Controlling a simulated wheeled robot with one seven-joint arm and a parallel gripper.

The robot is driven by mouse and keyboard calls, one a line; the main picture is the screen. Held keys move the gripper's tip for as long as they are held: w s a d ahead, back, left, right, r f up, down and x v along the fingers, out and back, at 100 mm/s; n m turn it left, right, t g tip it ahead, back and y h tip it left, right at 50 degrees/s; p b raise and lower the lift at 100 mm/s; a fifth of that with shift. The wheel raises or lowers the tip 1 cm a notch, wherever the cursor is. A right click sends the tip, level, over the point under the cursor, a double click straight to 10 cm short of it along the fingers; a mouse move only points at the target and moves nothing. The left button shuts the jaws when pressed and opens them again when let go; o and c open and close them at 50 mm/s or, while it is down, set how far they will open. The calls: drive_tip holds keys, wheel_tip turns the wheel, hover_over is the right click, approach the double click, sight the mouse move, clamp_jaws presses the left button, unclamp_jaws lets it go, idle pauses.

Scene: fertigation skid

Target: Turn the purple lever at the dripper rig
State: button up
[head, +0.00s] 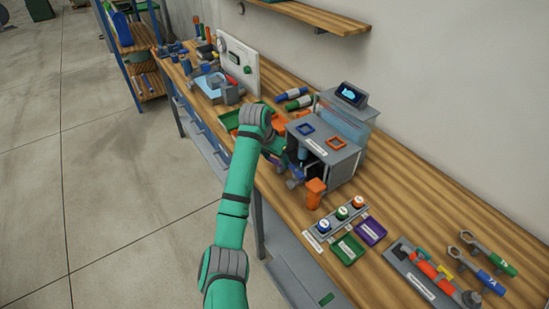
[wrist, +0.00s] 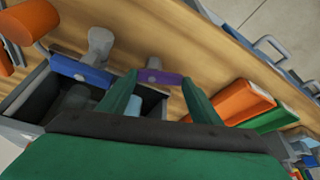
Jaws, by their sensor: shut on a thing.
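In the wrist view the purple lever (wrist: 160,77) lies between the tips of my two green fingers, and my gripper (wrist: 159,82) is shut on it. A grey knob or stem shows just behind the lever. A blue lever (wrist: 80,70) on a similar grey stem is to its left, clear of my fingers. In the head view my gripper (head: 274,146) is at the left side of the grey rig box (head: 345,165), partly hidden by my arm. The blue lever (head: 294,183) shows below it.
An orange upright part (head: 315,193) stands close by the blue lever. Orange (wrist: 242,102) and green bins (wrist: 272,120) sit right of my fingers in the wrist view. A button panel (head: 340,219), green tray (head: 346,249) and purple tray (head: 370,232) lie nearer on the bench.

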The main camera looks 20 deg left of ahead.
drive_tip(key=o, duration=0.8)
drive_tip(key=shift+r, duration=0.1)
drive_tip(key=v, duration=1)
drive_tip(key=shift+s+r, duration=0.15)
drive_tip(key=shift+r, duration=0.15)
drive_tip(key=shift+a, duration=0.1)
